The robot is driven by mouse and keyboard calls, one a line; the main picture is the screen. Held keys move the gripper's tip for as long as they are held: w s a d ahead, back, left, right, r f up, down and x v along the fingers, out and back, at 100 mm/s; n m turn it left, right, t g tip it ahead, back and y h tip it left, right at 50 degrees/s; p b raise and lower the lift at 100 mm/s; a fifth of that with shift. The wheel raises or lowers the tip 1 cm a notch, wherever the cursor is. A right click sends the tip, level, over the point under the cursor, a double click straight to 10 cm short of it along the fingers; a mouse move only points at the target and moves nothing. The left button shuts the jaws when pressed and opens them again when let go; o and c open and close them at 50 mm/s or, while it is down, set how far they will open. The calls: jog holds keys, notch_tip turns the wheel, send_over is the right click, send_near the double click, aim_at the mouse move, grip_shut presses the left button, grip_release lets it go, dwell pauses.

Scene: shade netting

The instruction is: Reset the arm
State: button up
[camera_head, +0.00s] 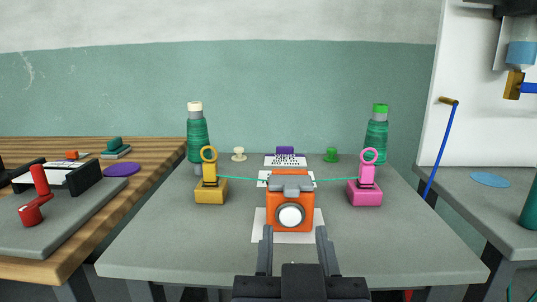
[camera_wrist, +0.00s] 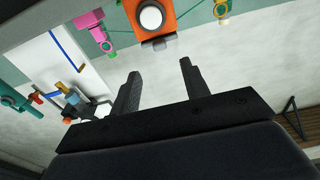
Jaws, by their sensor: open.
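My gripper (camera_head: 295,248) is open and empty at the front of the grey table (camera_head: 150,243). Its two dark fingers point towards an orange block (camera_head: 290,211) with a grey top and a round white button on its front. In the wrist view, my gripper (camera_wrist: 158,78) has its fingers apart with nothing between them. The orange block (camera_wrist: 168,22) shows beyond the fingertips there, upside down.
A yellow post with a ring (camera_head: 210,190) and a pink one (camera_head: 366,190) flank the block, with a thin green cord between them. Two green thread spools (camera_head: 198,140) (camera_head: 377,140) stand behind. A wooden table (camera_head: 80,245) is left; a grey counter (camera_head: 480,205) is right.

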aim_at(292, 191)
jog(key=shift+w+d+r+b, duration=0.15)
jog(key=shift+w+b, duration=0.3)
jog(key=shift+w, duration=1.75)
jog(key=shift+w+d+r+b, duration=0.1)
jog(key=shift+w+r+b, duration=0.25)
jog(key=shift+w, duration=1.85)
jog(key=shift+a+r, duration=0.1)
jog(key=shift+r, duration=0.05)
jog(key=r+g+p, duration=0.1)
jog(key=g+p, duration=0.2)
jog(key=r+g+p, duration=0.1)
jog(key=shift+w+r, duration=0.25)
jog(key=shift+r, duration=0.1)
jog(key=shift+g, duration=0.3)
